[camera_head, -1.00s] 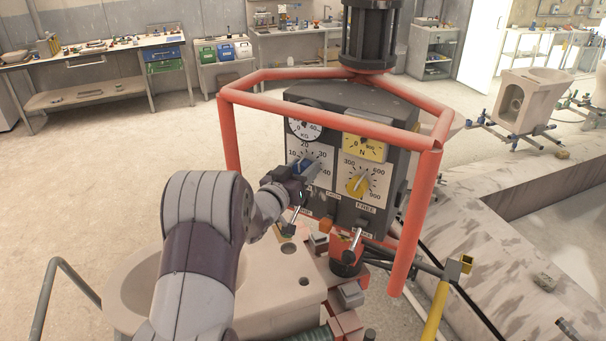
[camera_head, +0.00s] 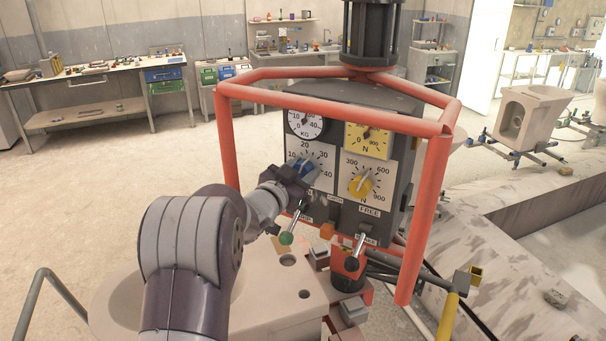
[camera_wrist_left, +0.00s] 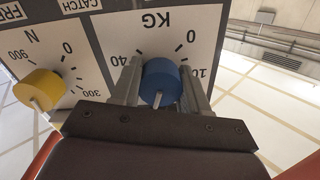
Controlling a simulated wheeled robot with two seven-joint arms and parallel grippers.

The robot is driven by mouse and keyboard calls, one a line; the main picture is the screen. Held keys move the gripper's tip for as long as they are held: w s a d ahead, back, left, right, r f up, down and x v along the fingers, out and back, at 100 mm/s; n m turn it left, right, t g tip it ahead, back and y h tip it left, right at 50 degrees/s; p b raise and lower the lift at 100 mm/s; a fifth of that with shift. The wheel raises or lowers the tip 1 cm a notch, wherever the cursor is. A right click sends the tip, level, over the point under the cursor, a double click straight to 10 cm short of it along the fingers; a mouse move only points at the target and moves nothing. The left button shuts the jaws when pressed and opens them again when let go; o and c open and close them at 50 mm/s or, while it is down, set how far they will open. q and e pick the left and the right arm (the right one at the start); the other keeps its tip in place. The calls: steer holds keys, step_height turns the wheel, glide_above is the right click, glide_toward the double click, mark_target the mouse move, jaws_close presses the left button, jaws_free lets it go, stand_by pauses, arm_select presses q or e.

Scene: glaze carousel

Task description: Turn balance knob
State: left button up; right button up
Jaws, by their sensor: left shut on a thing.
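The control box (camera_head: 397,105) stands inside a red tube frame and carries two knobs and two round gauges. The blue knob (camera_head: 310,172) sits on the white KG scale plate, and my left gripper (camera_head: 304,174) is shut on it. In the left wrist view the blue knob (camera_wrist_left: 161,82) lies between the two fingers of my left gripper (camera_wrist_left: 158,85), its grey pointer facing the camera. The yellow knob (camera_head: 361,186) is on the N scale to the right and also shows at the left of the wrist view (camera_wrist_left: 38,90). My right gripper is out of view.
The red frame (camera_head: 229,140) runs around the box, close to my left arm. Levers with a green ball (camera_head: 286,238) and a dark handle (camera_head: 355,250) stick out below the knobs. A pale ceramic piece (camera_head: 285,300) lies beneath my arm.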

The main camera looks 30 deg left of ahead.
arm_select(q)
steer(key=shift+f, duration=0.45)
steer(key=o, duration=1.1)
steer(key=shift+c, duration=0.2)
steer(key=shift+s+r, duration=0.2)
steer(key=shift+r, duration=0.1)
steer(key=shift+s+b, duration=0.35)
steer(key=shift+s, duration=0.05)
steer(key=s+b, duration=0.3)
steer(key=s, duration=0.8)
steer(key=shift+s+a, duration=0.15)
steer(key=shift+s, duration=0.25)
